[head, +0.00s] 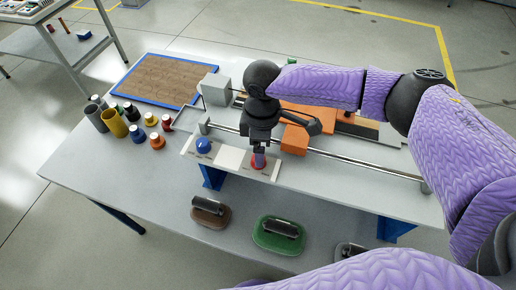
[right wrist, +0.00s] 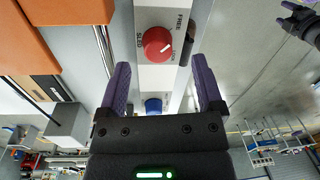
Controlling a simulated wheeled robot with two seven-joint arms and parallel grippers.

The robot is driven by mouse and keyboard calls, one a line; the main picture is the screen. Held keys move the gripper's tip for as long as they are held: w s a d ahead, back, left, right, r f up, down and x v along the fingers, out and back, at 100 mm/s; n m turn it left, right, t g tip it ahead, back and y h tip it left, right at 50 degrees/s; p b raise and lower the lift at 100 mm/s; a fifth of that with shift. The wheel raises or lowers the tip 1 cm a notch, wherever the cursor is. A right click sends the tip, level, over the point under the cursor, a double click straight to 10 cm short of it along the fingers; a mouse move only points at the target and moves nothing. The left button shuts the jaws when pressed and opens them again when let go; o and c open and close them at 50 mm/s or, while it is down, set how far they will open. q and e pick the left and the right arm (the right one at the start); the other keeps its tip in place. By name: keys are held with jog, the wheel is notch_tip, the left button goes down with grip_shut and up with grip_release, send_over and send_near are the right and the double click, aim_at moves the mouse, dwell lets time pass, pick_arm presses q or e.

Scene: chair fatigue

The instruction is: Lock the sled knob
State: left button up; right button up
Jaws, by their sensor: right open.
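The red sled knob (right wrist: 157,45) sits on a pale panel marked SLED and FREE; another small label is partly hidden. A white line shows on the right side of its face. I cannot surely tell which label it points to. In the head view the red knob (head: 259,163) is mostly covered by my right gripper (head: 259,158), which reaches down over it. In the right wrist view my right gripper (right wrist: 158,85) is open, its purple fingers apart with the knob beyond the gap. A dark gripper with purple fingers, seemingly my left (right wrist: 298,20), shows at the top right corner.
A blue knob (head: 204,146) sits left on the same panel (head: 229,158). A metal rail (head: 350,160) and orange block (head: 295,139) stand behind. Several capped jars (head: 150,119) stand left. Pads with dark cylinders (head: 279,233) lie in front. The table's left front is clear.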

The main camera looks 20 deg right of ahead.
notch_tip(320, 180, down, 3)
jog(key=shift+w+a+f, duration=0.1)
jog(key=shift+w+f, duration=0.05)
jog(key=shift+f, duration=0.4)
grip_shut()
